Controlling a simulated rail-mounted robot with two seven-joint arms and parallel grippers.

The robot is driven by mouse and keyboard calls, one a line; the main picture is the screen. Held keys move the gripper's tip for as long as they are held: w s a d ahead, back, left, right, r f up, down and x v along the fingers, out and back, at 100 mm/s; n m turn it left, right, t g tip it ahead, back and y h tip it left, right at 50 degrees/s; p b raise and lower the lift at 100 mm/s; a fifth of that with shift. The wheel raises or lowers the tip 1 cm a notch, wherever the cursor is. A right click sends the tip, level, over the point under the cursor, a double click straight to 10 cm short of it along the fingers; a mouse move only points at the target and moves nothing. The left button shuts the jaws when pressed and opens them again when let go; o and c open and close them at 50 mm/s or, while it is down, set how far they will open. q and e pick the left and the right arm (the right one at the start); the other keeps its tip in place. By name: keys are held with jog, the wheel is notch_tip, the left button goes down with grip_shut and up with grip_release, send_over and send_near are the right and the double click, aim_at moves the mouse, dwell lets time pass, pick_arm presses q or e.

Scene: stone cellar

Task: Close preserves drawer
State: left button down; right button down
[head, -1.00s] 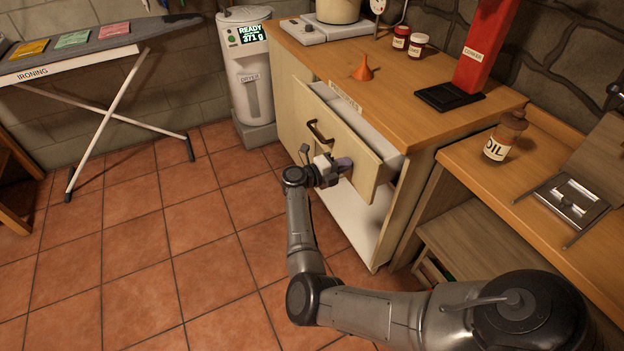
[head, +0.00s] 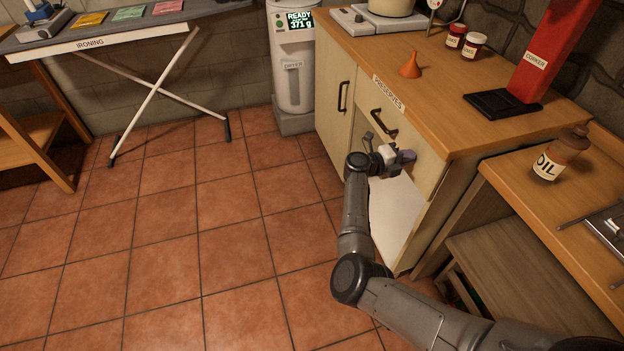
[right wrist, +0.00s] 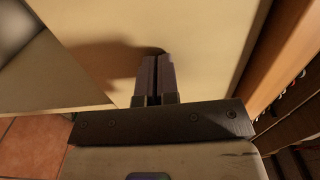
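The preserves drawer (head: 412,138) is in the wooden counter, under the PRESERVES label (head: 388,92). Its pale front sits against the cabinet just below the counter edge, and I see no opening above it. Its dark handle (head: 383,123) is on the front. My right gripper (head: 406,157) is at the lower part of the drawer front, right of and below the handle. In the right wrist view its fingers (right wrist: 155,78) are together with nothing between them, pointing at the pale drawer front (right wrist: 205,45). Whether the tips touch is hard to tell. My left gripper is out of view.
An orange funnel (head: 411,66) and red corker (head: 543,55) stand on the counter. An oil bottle (head: 560,153) stands on the right bench. The tiled floor is clear.

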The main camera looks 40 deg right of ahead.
jog(key=p+v, duration=0.2)
jog(key=v, duration=1.2)
